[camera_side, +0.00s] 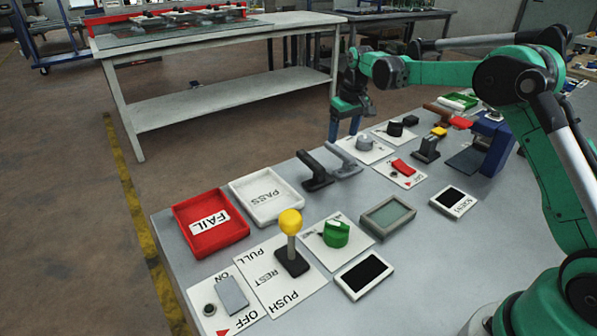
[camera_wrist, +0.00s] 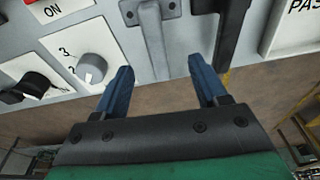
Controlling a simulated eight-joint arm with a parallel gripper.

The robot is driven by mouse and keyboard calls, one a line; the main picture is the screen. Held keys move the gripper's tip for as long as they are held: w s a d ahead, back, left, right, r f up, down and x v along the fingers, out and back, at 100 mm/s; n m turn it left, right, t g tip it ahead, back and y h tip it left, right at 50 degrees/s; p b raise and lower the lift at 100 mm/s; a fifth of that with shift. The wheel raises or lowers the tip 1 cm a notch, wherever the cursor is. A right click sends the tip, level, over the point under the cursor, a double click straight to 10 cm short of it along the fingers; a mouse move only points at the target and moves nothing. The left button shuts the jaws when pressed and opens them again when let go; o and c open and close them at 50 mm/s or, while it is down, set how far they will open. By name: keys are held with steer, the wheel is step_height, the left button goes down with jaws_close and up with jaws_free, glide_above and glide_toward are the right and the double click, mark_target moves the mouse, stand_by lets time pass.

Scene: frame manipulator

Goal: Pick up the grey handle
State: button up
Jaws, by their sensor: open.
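The grey handle (camera_side: 345,160) stands on the table beside a black handle (camera_side: 315,171), near the table's far edge. My gripper (camera_side: 345,128) has blue fingers, points down at the far table edge and holds nothing. Its fingers are apart in the wrist view (camera_wrist: 161,69), and I see no contact with the grey handle.
A grey dial (camera_side: 365,143) and a red switch (camera_side: 402,166) are right of the handles. A white PASS tray (camera_side: 268,197) and red FAIL tray (camera_side: 210,222) are left. A yellow-knobbed joystick (camera_side: 291,240) stands in front. Open floor lies beyond the table edge.

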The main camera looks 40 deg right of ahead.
mark_target(340, 150)
steer(key=shift+w+d+f, duration=0.15)
steer(key=shift+d+f, duration=0.05)
steer(key=shift+f, duration=0.55)
steer(key=f, duration=0.5)
steer(key=shift+w, duration=0.35)
jaws_close()
